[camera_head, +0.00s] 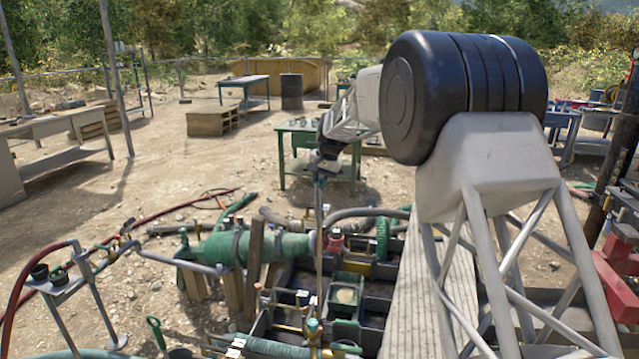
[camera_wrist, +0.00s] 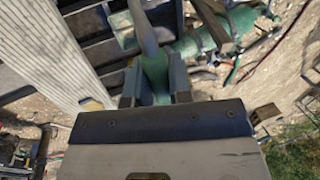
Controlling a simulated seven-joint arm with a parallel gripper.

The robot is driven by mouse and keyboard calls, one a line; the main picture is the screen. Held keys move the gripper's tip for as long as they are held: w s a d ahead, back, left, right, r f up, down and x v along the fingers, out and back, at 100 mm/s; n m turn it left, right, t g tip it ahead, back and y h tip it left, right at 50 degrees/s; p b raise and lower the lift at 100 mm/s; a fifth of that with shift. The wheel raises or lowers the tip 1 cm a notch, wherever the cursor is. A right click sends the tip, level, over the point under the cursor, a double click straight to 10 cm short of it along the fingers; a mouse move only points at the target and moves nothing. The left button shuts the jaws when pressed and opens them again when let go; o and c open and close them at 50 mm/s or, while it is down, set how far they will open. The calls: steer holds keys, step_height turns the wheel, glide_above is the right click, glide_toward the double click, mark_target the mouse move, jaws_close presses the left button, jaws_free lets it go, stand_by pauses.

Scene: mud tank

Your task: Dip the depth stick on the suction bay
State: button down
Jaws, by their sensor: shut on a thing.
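My gripper (camera_head: 320,178) is shut on the depth stick (camera_head: 319,235), a long thin tan pole that hangs about upright below it. In the wrist view the fingers (camera_wrist: 155,88) close on the stick's green grip (camera_wrist: 153,72), and the paler shaft runs away toward the tank. The mud tank (camera_head: 375,303) is a dark open frame split into compartments. The stick's lower part passes in front of the tank's left-middle part in the head view. I cannot tell whether its tip is inside a bay or above it, nor which bay is the suction bay.
A green pump or cylinder (camera_head: 225,248) with hoses lies left of the tank. A ribbed pale walkway (camera_head: 408,300) runs along its right side. A green box (camera_head: 347,290) sits in the tank. A green table (camera_head: 300,128) stands behind. Red hose (camera_head: 165,214) crosses the dirt.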

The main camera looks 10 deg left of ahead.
mark_target(319, 300)
steer(key=shift+f, duration=0.1)
steer(key=shift+f, duration=24.8)
